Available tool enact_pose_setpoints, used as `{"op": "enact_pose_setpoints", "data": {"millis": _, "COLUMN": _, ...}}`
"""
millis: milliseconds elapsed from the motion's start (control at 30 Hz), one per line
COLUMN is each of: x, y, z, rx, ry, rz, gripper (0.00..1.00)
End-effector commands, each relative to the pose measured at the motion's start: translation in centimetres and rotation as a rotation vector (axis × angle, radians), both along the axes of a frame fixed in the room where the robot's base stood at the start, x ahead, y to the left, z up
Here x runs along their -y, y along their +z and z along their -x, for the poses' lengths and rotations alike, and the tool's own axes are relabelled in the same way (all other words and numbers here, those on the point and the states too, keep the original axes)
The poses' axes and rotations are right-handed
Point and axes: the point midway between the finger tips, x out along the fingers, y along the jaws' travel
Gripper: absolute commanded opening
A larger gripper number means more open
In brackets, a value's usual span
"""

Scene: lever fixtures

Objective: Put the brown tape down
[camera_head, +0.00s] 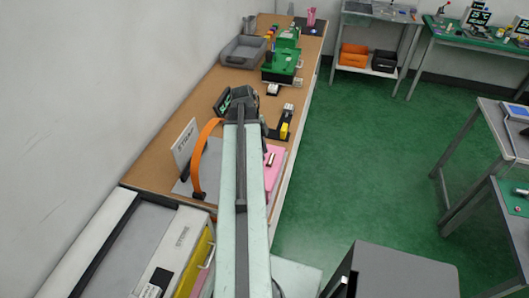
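My arm reaches forward over the brown-topped bench (150,163). My gripper (243,93) is at its far end, above the middle of the bench. It is small and dark here, and its fingers are hidden, so I cannot tell whether it is open or shut. I cannot pick out the brown tape in this view. It may be hidden behind my gripper or arm.
A grey bin (243,52) and a green box (282,66) stand farther back. A yellow-and-black item (285,130) is right of my gripper. A white sign (186,142) stands left, and a pink item (275,165) lies by the right edge.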

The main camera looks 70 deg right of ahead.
Motion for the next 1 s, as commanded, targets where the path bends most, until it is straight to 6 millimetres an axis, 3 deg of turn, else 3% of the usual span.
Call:
{"op": "enact_pose_setpoints", "data": {"millis": 33, "x": 0.0, "y": 2.4, "z": -0.3, "rx": 0.0, "ry": 0.001, "rz": 0.0, "gripper": 0.24}}
{"op": "enact_pose_setpoints", "data": {"millis": 267, "x": -0.1, "y": 6.7, "z": -1.6, "rx": 0.0, "ry": 0.001, "rz": 0.0, "gripper": 0.24}}
{"op": "enact_pose_setpoints", "data": {"millis": 733, "x": -0.4, "y": 6.9, "z": -2.5, "rx": 0.002, "ry": 0.029, "rz": -0.005, "gripper": 0.24}}
{"op": "enact_pose_setpoints", "data": {"millis": 767, "x": -0.7, "y": 6.9, "z": -3.3, "rx": 0.005, "ry": 0.063, "rz": -0.011, "gripper": 0.24}}
{"op": "enact_pose_setpoints", "data": {"millis": 867, "x": -3.4, "y": 6.8, "z": -8.6, "rx": 0.02, "ry": 0.313, "rz": -0.049, "gripper": 0.24}}
{"op": "enact_pose_setpoints", "data": {"millis": 967, "x": -8.9, "y": 6.6, "z": -16.7, "rx": 0.038, "ry": 0.738, "rz": -0.116, "gripper": 0.24}}
{"op": "enact_pose_setpoints", "data": {"millis": 1000, "x": -11.8, "y": 6.5, "z": -19.8, "rx": 0.044, "ry": 0.927, "rz": -0.145, "gripper": 0.24}}
